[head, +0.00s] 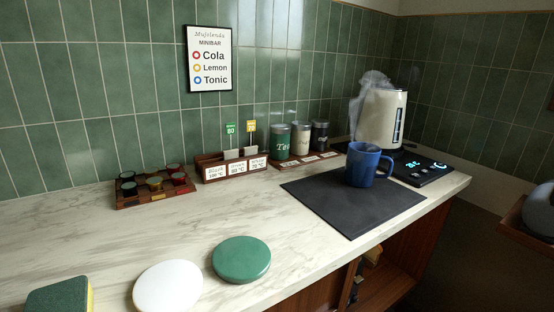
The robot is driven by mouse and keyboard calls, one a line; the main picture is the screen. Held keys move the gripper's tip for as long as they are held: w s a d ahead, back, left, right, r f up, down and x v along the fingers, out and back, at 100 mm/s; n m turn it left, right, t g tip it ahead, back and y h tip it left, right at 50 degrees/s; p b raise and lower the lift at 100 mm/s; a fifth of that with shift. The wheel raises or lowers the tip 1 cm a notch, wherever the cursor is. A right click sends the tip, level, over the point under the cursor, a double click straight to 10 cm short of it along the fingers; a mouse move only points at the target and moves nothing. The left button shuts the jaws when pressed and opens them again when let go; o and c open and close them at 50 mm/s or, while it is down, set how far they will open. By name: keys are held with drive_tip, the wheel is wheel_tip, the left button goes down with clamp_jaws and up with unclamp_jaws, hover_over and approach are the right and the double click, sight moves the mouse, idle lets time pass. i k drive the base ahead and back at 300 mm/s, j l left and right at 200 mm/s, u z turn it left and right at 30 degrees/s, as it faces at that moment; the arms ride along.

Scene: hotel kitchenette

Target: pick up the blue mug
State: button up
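The blue mug (361,168) stands upright on a dark grey mat (335,205) at the right part of the counter. Its open rim faces up, and its handle points to the right. Nothing hides the mug's front. What is inside it cannot be made out. My gripper is not in view.
A steaming white kettle (382,120) stands behind the mug, by a black lit control panel (425,170). Canisters (281,143) stand left of it. A capsule tray (152,198), a white disc (168,287), a green disc (241,260) and a sponge (60,296) are farther left.

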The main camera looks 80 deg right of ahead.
sight(361, 166)
drive_tip(key=z, duration=2.6)
